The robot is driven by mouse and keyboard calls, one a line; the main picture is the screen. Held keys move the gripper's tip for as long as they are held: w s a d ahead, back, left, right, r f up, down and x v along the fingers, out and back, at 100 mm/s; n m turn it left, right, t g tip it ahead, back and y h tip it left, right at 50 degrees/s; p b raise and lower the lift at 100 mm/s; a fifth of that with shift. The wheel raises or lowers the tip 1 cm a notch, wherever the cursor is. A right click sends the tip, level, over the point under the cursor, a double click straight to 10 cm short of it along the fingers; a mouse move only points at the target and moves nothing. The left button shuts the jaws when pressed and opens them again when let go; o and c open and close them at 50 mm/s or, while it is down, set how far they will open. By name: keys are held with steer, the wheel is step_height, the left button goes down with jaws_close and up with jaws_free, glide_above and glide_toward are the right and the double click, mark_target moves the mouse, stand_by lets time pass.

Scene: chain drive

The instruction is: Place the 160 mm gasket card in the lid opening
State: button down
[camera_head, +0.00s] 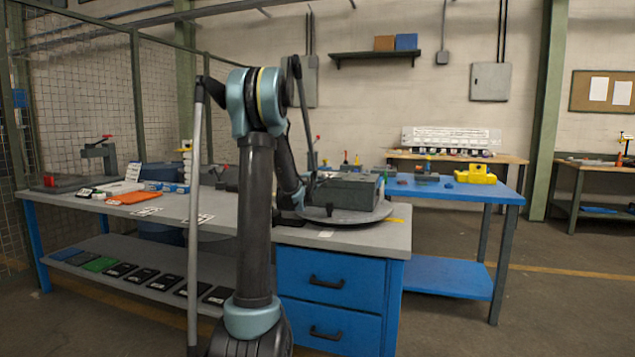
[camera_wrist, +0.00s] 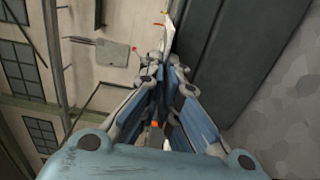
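A grey box-shaped housing (camera_head: 345,190) sits on a round grey turntable (camera_head: 345,215) on the workbench. I cannot make out the lid opening in it. My gripper (camera_head: 292,198) is low beside the housing's left side, partly hidden behind my arm. In the wrist view my gripper's (camera_wrist: 164,62) blue-grey fingers run close together beside a long dark green surface. A narrow white shape (camera_wrist: 171,32) shows just beyond the fingertips. I cannot tell whether it is a card between them or something behind. I cannot pick out the 160 mm gasket card for sure.
Flat white pieces with dark markings (camera_head: 196,218) lie on the bench (camera_head: 175,208) left of the turntable, near an orange sheet (camera_head: 133,198). Several black and coloured plates (camera_head: 122,270) lie on the lower shelf. A blue table (camera_head: 450,189) with a yellow part (camera_head: 476,175) stands behind right.

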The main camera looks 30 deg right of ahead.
steer(key=shift+f, duration=0.1)
steer(key=c, duration=1.8)
jaws_free()
steer(key=v, duration=1.2)
